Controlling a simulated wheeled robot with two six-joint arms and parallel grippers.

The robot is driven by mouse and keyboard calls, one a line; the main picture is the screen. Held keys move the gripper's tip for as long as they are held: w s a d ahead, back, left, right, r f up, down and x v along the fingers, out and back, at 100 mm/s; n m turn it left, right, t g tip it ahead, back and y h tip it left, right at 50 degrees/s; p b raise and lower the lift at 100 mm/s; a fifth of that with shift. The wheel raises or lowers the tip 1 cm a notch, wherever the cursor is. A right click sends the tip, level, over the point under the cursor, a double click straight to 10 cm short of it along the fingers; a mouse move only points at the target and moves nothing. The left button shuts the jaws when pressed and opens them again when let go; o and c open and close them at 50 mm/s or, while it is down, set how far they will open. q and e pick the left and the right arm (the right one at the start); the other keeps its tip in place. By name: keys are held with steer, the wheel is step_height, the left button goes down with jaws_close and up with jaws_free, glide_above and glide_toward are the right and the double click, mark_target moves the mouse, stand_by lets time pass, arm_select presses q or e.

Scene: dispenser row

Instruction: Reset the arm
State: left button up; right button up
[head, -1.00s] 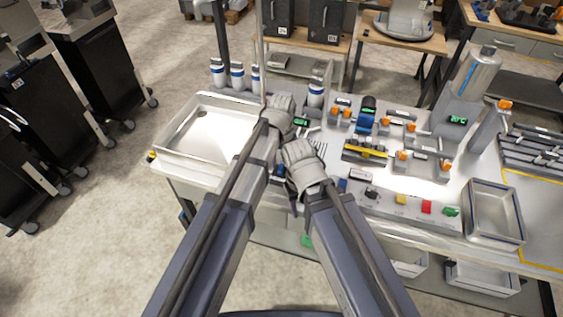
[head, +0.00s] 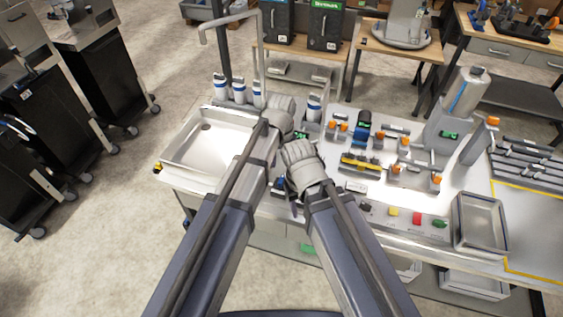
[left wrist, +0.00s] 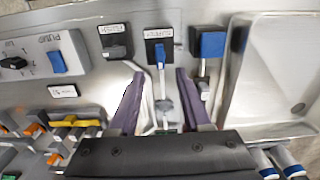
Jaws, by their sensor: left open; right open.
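My left gripper's arm comes in from the left in the head view, its wrist over the bench near the basin; its fingertips are hidden there. In the left wrist view the left gripper (left wrist: 157,90) is open, with two purple fingers spread. A blue-handled lever (left wrist: 159,54) with a grey stem shows between the fingers; I cannot tell how far below it is, and nothing looks gripped. My right gripper (head: 294,207) is lower in the head view, close beside the left arm, pointing down at the bench's front; its dark fingers are mostly hidden by its wrist.
A metal basin (head: 180,158) is at the bench's left. Coloured buttons (head: 417,218) line the front edge, with a metal tray (head: 456,225) to the right. White-and-blue bottles (head: 239,90) stand at the back.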

arm_select(q)
steer(key=shift+r, duration=0.15)
steer(key=s+a+f+b, duration=0.3)
steer(key=s, duration=0.5)
steer(key=s+a+f+y+b, duration=0.1)
steer(key=s+a+f+b, duration=0.1)
steer(key=s, duration=0.6)
steer(key=shift+s+a+f+b, duration=0.25)
steer(key=shift+a+f+b, duration=0.2)
steer(key=shift+b, duration=0.1)
steer(key=shift+w, duration=0.1)
